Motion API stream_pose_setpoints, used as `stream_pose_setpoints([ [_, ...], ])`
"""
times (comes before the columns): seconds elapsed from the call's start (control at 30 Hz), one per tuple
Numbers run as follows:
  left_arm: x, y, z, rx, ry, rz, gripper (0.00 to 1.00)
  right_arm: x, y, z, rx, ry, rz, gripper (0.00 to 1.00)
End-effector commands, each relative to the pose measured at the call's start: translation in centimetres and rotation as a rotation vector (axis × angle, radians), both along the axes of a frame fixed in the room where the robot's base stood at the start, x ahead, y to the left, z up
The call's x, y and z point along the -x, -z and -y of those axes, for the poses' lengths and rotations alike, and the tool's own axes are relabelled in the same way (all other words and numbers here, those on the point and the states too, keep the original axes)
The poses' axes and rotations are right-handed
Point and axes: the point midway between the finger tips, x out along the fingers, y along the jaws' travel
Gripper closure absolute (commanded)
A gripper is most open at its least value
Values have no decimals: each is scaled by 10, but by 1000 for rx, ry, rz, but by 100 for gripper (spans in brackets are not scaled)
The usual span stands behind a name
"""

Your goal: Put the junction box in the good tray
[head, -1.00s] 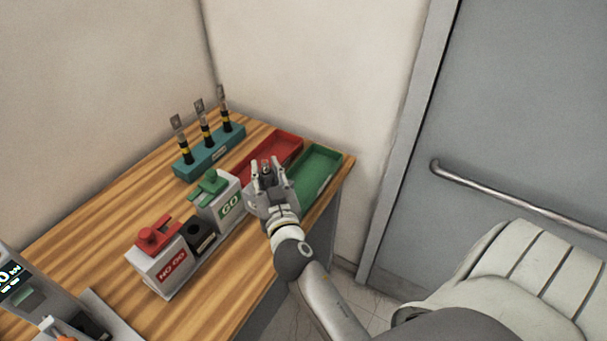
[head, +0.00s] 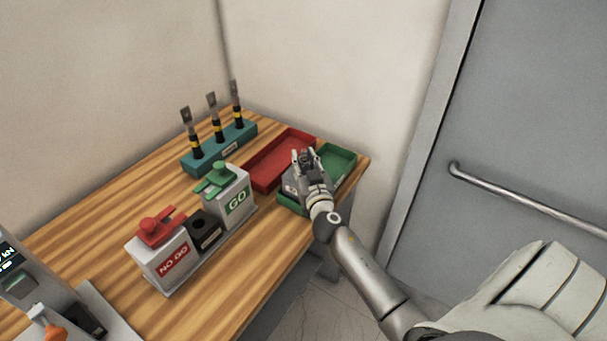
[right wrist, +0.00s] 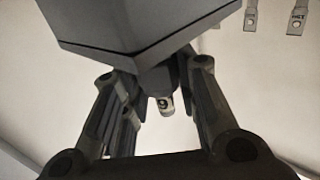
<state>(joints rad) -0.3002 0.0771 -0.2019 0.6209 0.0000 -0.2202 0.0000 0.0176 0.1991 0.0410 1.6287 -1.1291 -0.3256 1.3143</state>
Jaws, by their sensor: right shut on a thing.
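The junction box (right wrist: 150,30) is a dark grey box filling the top of the right wrist view. My right gripper (right wrist: 150,95) is shut on it, one finger on each side. In the head view, my right gripper (head: 306,157) is over the green tray (head: 342,160), which I take as the good tray. The gripper and wrist cover the tray's middle. The box is mostly hidden there, and I cannot tell whether it touches the tray floor. My left gripper is not in view.
A red tray (head: 270,172) lies just left of the green one. The table's right edge is close to the green tray; a wall rises behind.

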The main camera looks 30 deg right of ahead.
Motion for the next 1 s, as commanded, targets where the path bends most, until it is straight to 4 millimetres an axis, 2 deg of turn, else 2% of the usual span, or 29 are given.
stream_pose_setpoints([
  [0.03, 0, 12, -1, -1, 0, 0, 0, 0, 14, -2, 0, -4, 0, 100],
  [0.13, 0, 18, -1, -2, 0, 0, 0, 0, 23, -2, 0, -3, 0, 100],
  [0.6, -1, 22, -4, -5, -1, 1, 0, 0, 28, -2, -2, -3, 2, 100],
  [0.63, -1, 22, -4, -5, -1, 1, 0, 1, 29, -2, -2, -3, 0, 71],
  [0.7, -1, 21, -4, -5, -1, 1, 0, 1, 28, -2, -3, -3, -1, 62],
  [0.8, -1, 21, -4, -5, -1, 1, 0, 1, 28, -2, -2, -3, -2, 50],
  [1.0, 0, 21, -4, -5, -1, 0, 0, 1, 28, -2, -2, -3, -2, 50],
])
